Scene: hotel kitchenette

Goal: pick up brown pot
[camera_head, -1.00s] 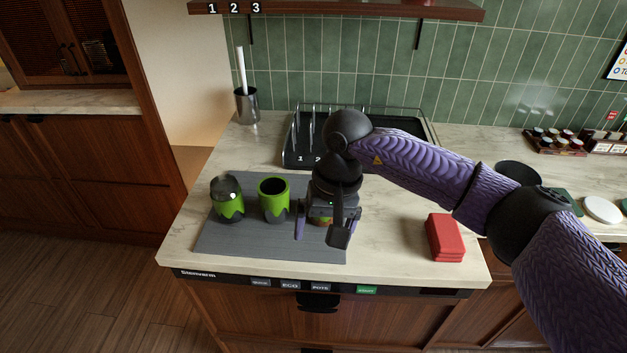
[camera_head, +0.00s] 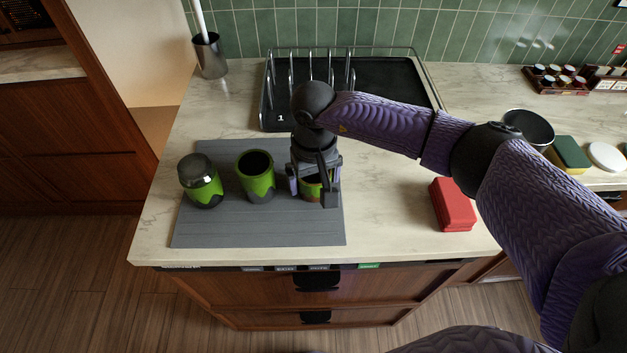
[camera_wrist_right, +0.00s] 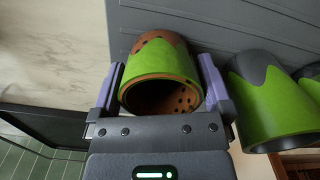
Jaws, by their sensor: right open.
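The brown pot, with a green band and a brown interior with small holes, stands on the grey mat (camera_head: 210,233) at the right end of a row. In the head view the pot (camera_head: 310,187) is partly hidden by my right gripper. In the right wrist view the pot (camera_wrist_right: 165,77) lies between the two purple fingers, with its open mouth facing the palm. My right gripper (camera_wrist_right: 162,88) is open, one finger on each side of the pot; I cannot tell whether they touch it. My left gripper is not in view.
A green and dark cup (camera_head: 256,176) stands just left of the pot, and a lidded green jar (camera_head: 201,182) stands further left. A black dish rack (camera_head: 385,85) is behind. A red block (camera_head: 453,204) lies to the right. The counter between mat and red block is clear.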

